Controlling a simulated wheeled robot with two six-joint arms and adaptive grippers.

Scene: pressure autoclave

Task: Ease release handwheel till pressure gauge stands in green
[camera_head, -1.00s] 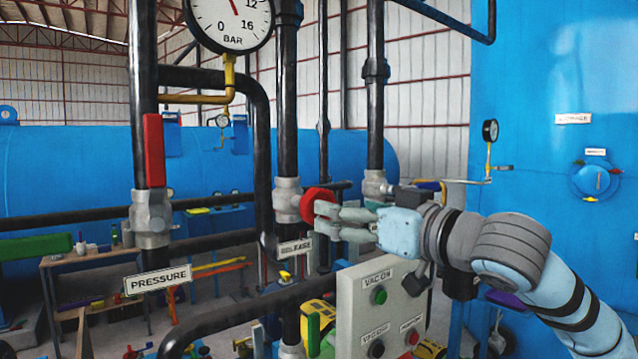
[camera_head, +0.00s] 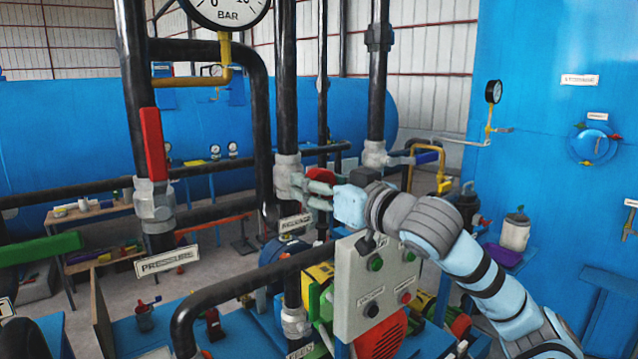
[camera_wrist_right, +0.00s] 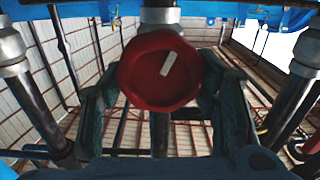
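The red release handwheel (camera_wrist_right: 146,86) faces the right wrist camera, with a white mark slanting up to the right. In the head view only a little red (camera_head: 322,174) shows past my gripper. My right gripper (camera_head: 312,194) reaches it from the right. Its two fingers stand on either side of the wheel in the wrist view (camera_wrist_right: 160,92), close to the rim. Whether they press on it, I cannot tell. The pressure gauge (camera_head: 228,8) is cut off by the top edge, so its needle and any green band are out of view. My left gripper is not in view.
A RELEASE label (camera_head: 296,221) hangs below the valve. A grey control box (camera_head: 385,285) with buttons stands under my right arm. A red lever (camera_head: 153,143) and a PRESSURE label (camera_head: 167,261) are on the left pipe. Black pipes (camera_head: 262,130) surround the wheel.

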